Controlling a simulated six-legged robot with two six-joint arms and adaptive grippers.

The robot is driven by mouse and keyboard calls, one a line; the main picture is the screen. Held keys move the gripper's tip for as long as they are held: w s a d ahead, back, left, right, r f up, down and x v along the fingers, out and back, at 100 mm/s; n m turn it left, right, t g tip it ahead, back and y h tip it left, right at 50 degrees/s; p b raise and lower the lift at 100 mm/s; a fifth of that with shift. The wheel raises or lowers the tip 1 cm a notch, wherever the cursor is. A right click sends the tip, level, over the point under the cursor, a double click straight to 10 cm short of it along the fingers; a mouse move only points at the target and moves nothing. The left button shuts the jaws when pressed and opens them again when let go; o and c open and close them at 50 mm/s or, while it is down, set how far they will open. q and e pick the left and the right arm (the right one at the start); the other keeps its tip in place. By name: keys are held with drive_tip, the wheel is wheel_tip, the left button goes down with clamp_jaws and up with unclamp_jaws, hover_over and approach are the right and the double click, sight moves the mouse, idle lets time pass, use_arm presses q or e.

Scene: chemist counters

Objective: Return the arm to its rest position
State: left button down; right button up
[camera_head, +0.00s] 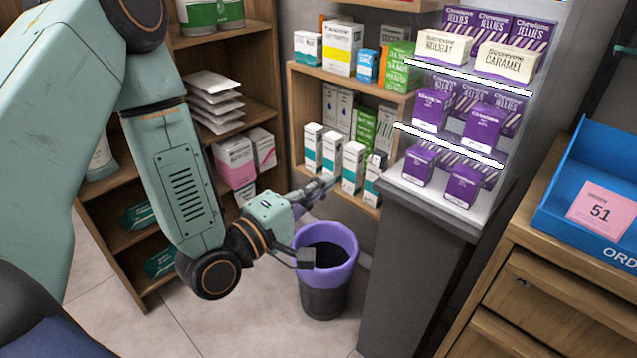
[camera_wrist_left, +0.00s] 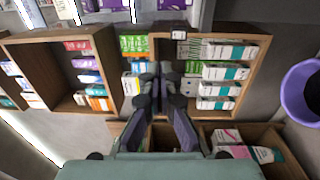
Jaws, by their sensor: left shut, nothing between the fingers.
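My left arm comes in from the left in the head view, a pale green arm with dark joints. Its gripper (camera_head: 322,187) is in the air above and behind the rim of a waste bin, in front of the lower shelf of boxes. In the left wrist view the gripper's dark fingers (camera_wrist_left: 161,82) point away from the camera and lie close together. The gripper is shut with nothing between the fingers. My right gripper is in neither view.
A bin with a purple rim (camera_head: 328,276) stands on the floor below the gripper. A wooden shelf (camera_head: 275,185) with boxes is behind. A grey display stand (camera_head: 408,275) with purple boxes stands right of the bin. A blue tray (camera_head: 592,160) sits on a wooden counter at far right.

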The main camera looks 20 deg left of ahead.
use_arm(q)
drive_tip(key=shift+s, duration=0.15)
idle(0.4)
drive_tip(key=s+a+f+m+g+y, duration=0.15)
drive_tip(key=s+f+m+g, duration=0.25)
drive_tip(key=f, duration=0.5)
drive_tip(key=s+f+m+g+y, duration=0.25)
drive_tip(key=f+m+g, duration=0.2)
drive_tip(key=f, duration=0.35)
drive_tip(key=s+f+m+g+y, duration=0.1)
drive_tip(key=s+f+g, duration=0.3)
drive_tip(key=s, duration=0.7)
drive_tip(key=s+a+f+m+g+y, duration=0.1)
drive_tip(key=s+f+m+g, duration=0.3)
drive_tip(key=s+f, duration=0.3)
drive_tip(key=s+g, duration=0.1)
drive_tip(key=s, duration=0.4)
drive_tip(key=shift+a+f, duration=0.2)
drive_tip(key=shift+f, duration=0.1)
